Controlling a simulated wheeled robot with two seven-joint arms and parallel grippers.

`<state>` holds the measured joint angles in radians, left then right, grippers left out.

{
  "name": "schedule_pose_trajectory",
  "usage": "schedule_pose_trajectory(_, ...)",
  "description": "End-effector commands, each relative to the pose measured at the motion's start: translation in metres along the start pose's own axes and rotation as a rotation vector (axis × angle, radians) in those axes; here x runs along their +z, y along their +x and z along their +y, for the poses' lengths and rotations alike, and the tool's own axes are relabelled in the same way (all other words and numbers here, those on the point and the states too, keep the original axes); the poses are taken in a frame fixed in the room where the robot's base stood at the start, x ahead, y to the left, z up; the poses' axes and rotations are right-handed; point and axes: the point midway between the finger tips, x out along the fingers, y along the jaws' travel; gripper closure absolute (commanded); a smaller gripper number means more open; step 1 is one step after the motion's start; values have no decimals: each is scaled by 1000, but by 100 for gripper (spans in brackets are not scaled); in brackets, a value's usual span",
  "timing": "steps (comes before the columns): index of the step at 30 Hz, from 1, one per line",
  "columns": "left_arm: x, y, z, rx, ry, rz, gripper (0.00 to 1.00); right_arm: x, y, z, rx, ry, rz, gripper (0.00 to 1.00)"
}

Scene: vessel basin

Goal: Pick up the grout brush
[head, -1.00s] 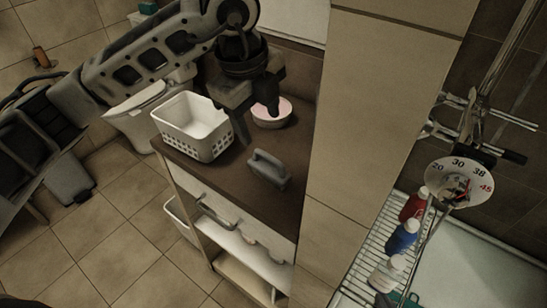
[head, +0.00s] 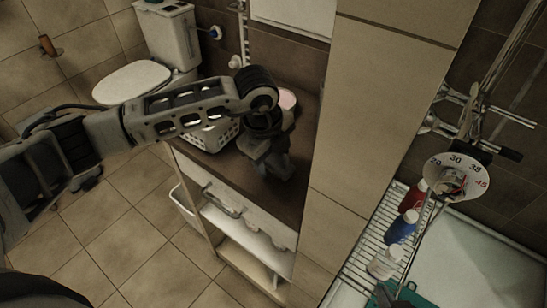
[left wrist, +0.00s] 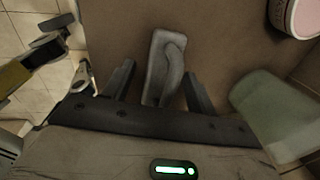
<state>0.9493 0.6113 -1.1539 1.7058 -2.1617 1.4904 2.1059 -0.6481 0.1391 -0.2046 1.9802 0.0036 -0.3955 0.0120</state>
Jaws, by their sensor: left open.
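The grout brush (left wrist: 165,65) is a grey block with a raised handle, lying on the brown counter (left wrist: 225,60) in the left wrist view. My left gripper (left wrist: 159,72) is open, with one finger on each side of the brush. I cannot tell whether the fingers touch it. In the head view my left gripper (head: 275,163) is low over the counter and hides the brush. My right gripper is in neither view.
A white basket (head: 213,137) stands on the counter, partly behind my left arm. A pink-lined bowl (head: 287,99) sits at the back; it also shows in the left wrist view (left wrist: 297,14). A tiled pillar (head: 365,110) borders the counter's right. Several bottles (head: 402,226) stand on a rack beyond it.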

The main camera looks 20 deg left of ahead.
Motion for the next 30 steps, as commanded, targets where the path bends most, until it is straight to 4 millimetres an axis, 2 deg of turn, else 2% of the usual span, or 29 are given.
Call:
schedule_pose_trajectory(5, 0, 1, 0, -1, 0, 0, 43, 2, 0, 0, 1, 2, -4, 100)
schedule_pose_trajectory(6, 0, 1, 0, -1, 0, 0, 46, 2, 0, 0, 1, 2, -5, 100)
schedule_pose_trajectory(11, 0, 1, 0, 0, 0, 1, 90, 3, -1, 0, 0, 3, -7, 100)
schedule_pose_trajectory(24, 0, -1, -1, -2, 0, 1, 92, 3, -1, -1, -2, 4, -6, 100)
schedule_pose_trajectory(30, 0, -17, -4, -6, 0, 1, 92, 7, 3, -2, -4, 5, -5, 100)
